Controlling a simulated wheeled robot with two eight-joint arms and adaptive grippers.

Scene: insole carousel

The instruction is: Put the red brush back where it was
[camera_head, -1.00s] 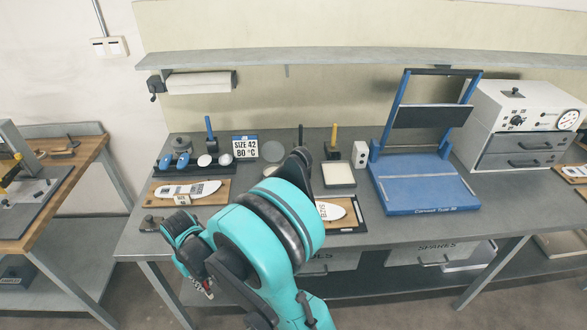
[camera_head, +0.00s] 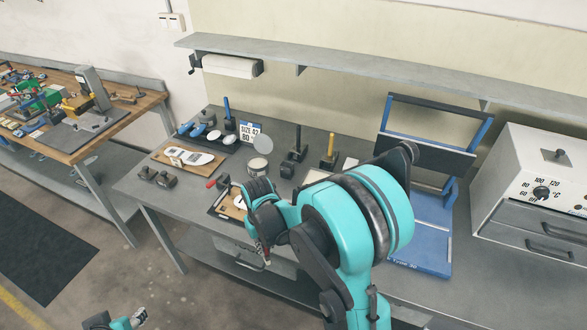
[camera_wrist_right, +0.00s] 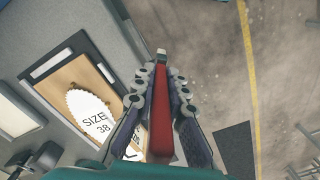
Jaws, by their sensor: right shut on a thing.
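My right gripper (camera_wrist_right: 159,78) is shut on the red brush (camera_wrist_right: 160,120), whose red handle lies between the fingers with a pale tip beyond them. In the head view the right gripper (camera_head: 265,255) hangs at the bench's front edge, partly hidden by my wrist. Upright on the bench stand a blue-handled tool (camera_head: 227,107), a black-handled tool (camera_head: 298,138) and an amber-handled tool (camera_head: 331,146). Another small red piece (camera_head: 211,183) lies on the bench beside the insole tray. My left gripper (camera_head: 140,316) is small at the bottom left; its jaws are unclear.
A "SIZE 38" insole (camera_wrist_right: 92,118) on a wooden board shows beside the gripper. Another insole board (camera_head: 190,158), a round tin (camera_head: 258,168) and a size sign (camera_head: 250,130) are on the bench. A blue press (camera_head: 425,225) and white oven (camera_head: 535,190) stand right. Floor in front is clear.

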